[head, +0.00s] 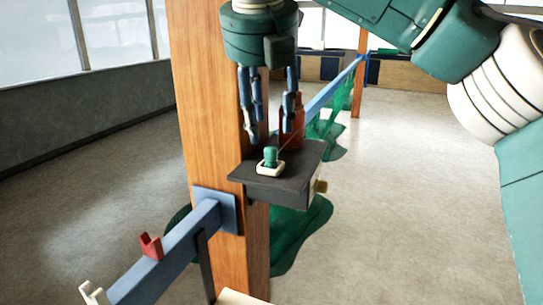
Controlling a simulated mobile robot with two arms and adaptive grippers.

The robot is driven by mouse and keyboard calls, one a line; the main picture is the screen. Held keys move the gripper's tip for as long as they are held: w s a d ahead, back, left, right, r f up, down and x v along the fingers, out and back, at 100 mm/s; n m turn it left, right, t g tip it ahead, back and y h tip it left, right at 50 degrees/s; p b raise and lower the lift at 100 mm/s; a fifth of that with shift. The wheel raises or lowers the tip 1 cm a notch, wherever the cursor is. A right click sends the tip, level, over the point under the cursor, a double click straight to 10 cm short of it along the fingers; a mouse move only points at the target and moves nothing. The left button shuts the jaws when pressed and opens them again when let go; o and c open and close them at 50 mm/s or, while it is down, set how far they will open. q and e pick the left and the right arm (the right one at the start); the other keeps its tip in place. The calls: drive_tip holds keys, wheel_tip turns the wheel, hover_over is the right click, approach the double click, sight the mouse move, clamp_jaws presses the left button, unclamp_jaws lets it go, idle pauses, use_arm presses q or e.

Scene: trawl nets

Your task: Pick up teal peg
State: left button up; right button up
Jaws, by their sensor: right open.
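The teal peg (271,156) is small with a rounded top. It stands upright in a white square holder (270,168) on a dark shelf (305,166) fixed to a wooden post. My right gripper (270,138) comes down from above with its fingers spread. It is open and empty, with the fingertips a little above the peg and one to each side of it in this view. I cannot tell the exact depth between fingertips and peg. My left gripper is not in view.
A red-brown bottle-like object (292,122) stands close behind the peg on the shelf. The wooden post (208,100) rises just left of the gripper. A blue beam (170,258) with a red hook (151,246) runs lower left. Green netting (300,235) hangs below.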

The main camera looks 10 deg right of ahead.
sight(271, 149)
drive_tip(key=shift+w+d+f, duration=0.1)
drive_tip(key=shift+w+f, duration=0.5)
drive_tip(key=shift+f, duration=0.15)
drive_tip(key=x, duration=0.1)
drive_tip(key=p+x, duration=0.2)
drive_tip(key=x, duration=0.1)
drive_tip(key=shift+s+d+f, duration=0.15)
drive_tip(key=shift+s+d, duration=0.1)
drive_tip(key=shift+s, duration=0.05)
drive_tip(key=shift+w+f, duration=0.1)
drive_tip(key=shift+f, duration=0.1)
drive_tip(key=shift+w, duration=0.1)
drive_tip(key=shift+a, duration=0.1)
drive_tip(key=shift+c, duration=1.3)
drive_tip(key=c, duration=0.4)
drive_tip(key=shift+c, duration=1.1)
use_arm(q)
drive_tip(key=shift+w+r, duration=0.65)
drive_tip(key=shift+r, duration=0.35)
